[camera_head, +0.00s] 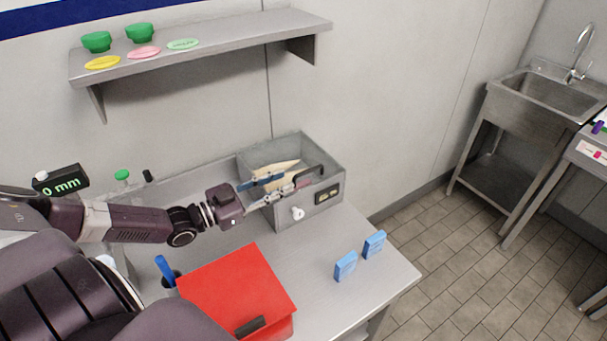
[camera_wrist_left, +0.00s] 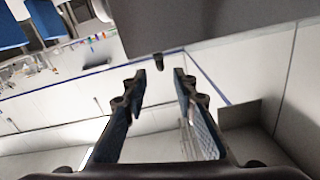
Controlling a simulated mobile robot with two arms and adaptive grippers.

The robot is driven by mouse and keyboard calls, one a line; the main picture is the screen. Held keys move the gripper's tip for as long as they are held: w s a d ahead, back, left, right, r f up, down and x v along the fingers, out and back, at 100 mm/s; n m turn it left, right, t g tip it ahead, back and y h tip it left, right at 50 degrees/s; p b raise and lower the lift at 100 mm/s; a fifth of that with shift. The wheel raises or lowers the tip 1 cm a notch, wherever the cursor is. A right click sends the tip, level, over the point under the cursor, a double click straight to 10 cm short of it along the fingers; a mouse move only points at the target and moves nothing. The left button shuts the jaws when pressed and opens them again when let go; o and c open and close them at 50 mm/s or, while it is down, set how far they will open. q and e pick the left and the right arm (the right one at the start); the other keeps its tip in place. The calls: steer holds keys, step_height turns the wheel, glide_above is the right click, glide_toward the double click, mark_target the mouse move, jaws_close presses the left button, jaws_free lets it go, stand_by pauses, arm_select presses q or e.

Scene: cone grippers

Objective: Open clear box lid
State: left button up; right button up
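The grey box (camera_head: 328,207) stands at the back of the metal table against the wall. Pale, tan pieces (camera_head: 274,168) show inside through its top. A dark handle (camera_head: 309,174) sits over the top at the right side; I cannot tell how far the clear lid is shut. My left gripper (camera_head: 290,181) reaches over the box from the left, its tips close to the handle. In the left wrist view its two blue-padded fingers (camera_wrist_left: 162,82) are apart with nothing held between them. Contact with the handle cannot be told. My right gripper is not in view.
A red box (camera_head: 235,285) with a black handle stands in front. Two blue blocks (camera_head: 346,266) stand at the right on the table. A shelf (camera_head: 210,50) with green bowls hangs above. A blue-handled tool (camera_head: 165,268) stands left of the red box.

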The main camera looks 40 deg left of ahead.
mark_target(299, 174)
arm_select(q)
steer(key=shift+w+f, duration=0.2)
steer(key=shift+w, duration=0.25)
steer(key=x, duration=0.5)
steer(key=shift+w+d+r, duration=0.15)
steer(key=shift+w, duration=0.1)
steer(key=shift+w+d+p, duration=0.3)
steer(key=shift+w+d, duration=0.05)
steer(key=shift+w, duration=0.3)
steer(key=shift+c, duration=0.3)
jaws_close()
